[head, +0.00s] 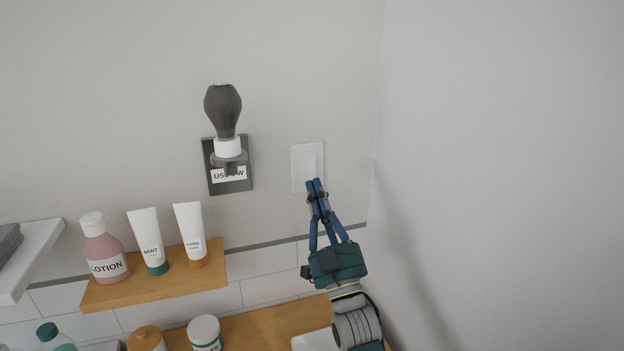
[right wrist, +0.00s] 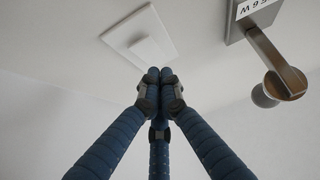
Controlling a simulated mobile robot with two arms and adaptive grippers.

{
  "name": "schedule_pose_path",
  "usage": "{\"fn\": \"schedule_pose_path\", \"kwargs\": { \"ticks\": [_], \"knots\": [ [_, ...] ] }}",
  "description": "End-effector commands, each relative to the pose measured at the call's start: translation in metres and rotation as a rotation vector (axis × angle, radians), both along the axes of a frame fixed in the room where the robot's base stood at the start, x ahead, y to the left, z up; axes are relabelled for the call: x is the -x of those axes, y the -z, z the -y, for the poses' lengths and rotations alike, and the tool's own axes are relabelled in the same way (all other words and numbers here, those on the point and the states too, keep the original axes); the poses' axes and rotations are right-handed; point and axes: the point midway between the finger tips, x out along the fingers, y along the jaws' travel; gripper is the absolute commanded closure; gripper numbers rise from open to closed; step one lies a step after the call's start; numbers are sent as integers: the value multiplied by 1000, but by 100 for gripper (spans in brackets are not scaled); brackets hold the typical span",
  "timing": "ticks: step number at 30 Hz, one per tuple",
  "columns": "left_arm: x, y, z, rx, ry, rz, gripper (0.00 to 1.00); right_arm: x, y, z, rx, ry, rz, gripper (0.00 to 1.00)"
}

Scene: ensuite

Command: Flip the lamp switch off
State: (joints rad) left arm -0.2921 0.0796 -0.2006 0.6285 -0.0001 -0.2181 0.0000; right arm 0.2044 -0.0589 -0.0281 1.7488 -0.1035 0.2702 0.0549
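The wall lamp (head: 222,108) has a dark bulb-shaped head on a dark plate. My left gripper is not in view.
A wooden shelf (head: 155,286) at lower left holds a pink lotion bottle (head: 105,250) and two white tubes (head: 190,234). A wooden counter (head: 270,330) with jars lies below. A side wall (head: 500,170) stands right of my arm. The wall above the switch is clear.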

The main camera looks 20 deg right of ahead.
Motion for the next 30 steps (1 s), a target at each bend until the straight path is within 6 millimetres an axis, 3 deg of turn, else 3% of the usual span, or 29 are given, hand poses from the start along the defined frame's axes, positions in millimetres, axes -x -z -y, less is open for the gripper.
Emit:
{"fn": "schedule_pose_path", "kwargs": {
  "ticks": [7, 20, 23, 30],
  "knots": [
    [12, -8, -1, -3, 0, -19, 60, -24, 4, -1, -1, -1, -2, 100],
    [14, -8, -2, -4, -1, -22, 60, -27, 7, -1, -1, -1, -2, 100],
    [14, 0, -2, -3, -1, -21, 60, -28, 10, -1, -1, -1, 8, 100],
    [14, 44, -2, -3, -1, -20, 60, -36, 19, -1, -3, 0, 86, 100]
  ]
}}
